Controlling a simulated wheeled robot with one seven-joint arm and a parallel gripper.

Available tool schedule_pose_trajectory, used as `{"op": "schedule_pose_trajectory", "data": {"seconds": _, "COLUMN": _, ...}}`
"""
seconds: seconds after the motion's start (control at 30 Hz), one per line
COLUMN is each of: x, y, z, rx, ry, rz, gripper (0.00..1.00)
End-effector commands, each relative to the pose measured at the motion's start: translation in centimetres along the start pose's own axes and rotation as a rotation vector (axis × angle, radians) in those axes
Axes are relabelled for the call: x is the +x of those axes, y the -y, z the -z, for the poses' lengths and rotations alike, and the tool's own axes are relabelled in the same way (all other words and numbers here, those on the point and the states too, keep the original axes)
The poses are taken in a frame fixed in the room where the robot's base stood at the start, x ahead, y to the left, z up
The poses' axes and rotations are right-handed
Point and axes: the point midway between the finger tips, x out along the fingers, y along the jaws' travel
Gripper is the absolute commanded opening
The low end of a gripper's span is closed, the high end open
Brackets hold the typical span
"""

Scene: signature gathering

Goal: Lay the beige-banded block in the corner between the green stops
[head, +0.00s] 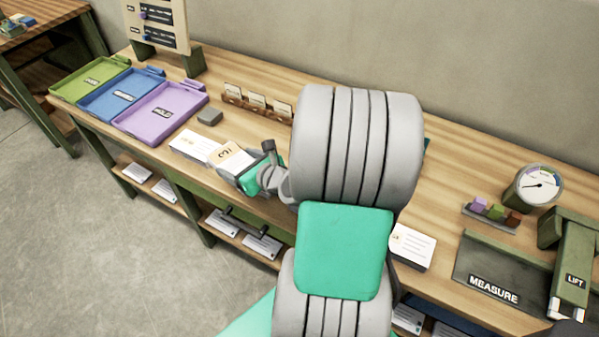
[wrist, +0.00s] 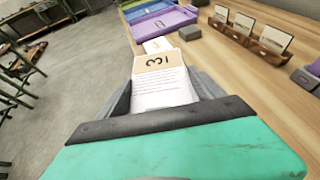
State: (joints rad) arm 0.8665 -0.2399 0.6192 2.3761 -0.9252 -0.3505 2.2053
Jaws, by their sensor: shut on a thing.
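The beige-banded block (head: 232,158) is a white, paper-like block with a beige band bearing a dark mark. My gripper (head: 258,172) is shut on it above the left-middle part of the bench, near the front edge. In the wrist view the block (wrist: 163,88) sticks out between the fingers (wrist: 165,95), its printed face toward the camera. I cannot make out the corner or the green stops. My arm hides the middle of the bench in the head view.
A white block (head: 195,146) lies just left of the held one; another white block (head: 412,247) lies right of my arm. Green, blue and purple trays (head: 162,112) stand at left. A card rack (head: 257,105), small grey block (head: 209,117), measuring plate (head: 494,270) and dial (head: 539,184) also stand on the bench.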

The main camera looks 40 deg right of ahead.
Motion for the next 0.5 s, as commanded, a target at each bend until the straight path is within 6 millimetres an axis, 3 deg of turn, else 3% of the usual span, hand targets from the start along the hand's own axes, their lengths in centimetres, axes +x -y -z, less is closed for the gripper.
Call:
{"op": "schedule_pose_trajectory", "data": {"seconds": 0.03, "x": -1.8, "y": 2.1, "z": -0.8, "rx": 0.023, "ry": 0.002, "rz": 0.047, "gripper": 0.24}}
{"op": "schedule_pose_trajectory", "data": {"seconds": 0.1, "x": -3.4, "y": 3.9, "z": -0.7, "rx": 0.042, "ry": 0.006, "rz": 0.09, "gripper": 0.24}}
{"op": "schedule_pose_trajectory", "data": {"seconds": 0.2, "x": -4.7, "y": 5.4, "z": -0.5, "rx": 0.053, "ry": 0.011, "rz": 0.125, "gripper": 0.24}}
{"op": "schedule_pose_trajectory", "data": {"seconds": 0.37, "x": -4.2, "y": 7.6, "z": 0.7, "rx": 0.057, "ry": 0.012, "rz": 0.133, "gripper": 0.24}}
{"op": "schedule_pose_trajectory", "data": {"seconds": 0.5, "x": -3.0, "y": 11.2, "z": 1.9, "rx": 0.056, "ry": 0.012, "rz": 0.131, "gripper": 0.24}}
